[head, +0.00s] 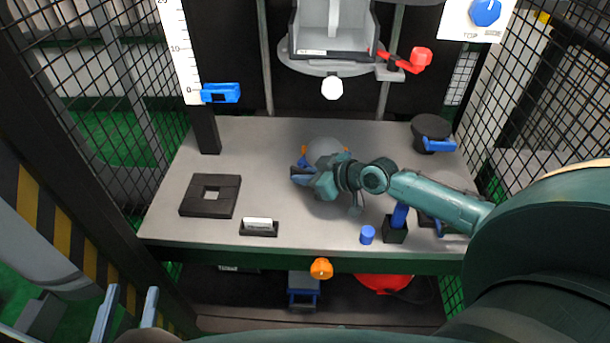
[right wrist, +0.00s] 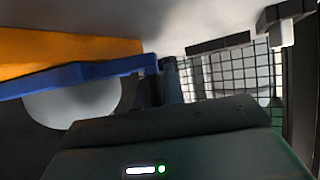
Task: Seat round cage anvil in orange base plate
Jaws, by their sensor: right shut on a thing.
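I cannot tell whether the anvil sits flush in the plate. My left gripper (head: 128,308) is open and empty, low at left.
A black square block (head: 190,204) with a square hole and a small black holder (head: 258,231) lie at left. A dark round part with a blue handle (head: 432,128) is at back right. A blue cylinder (head: 367,235) stands at front. The drop carriage (head: 332,50) hangs behind.

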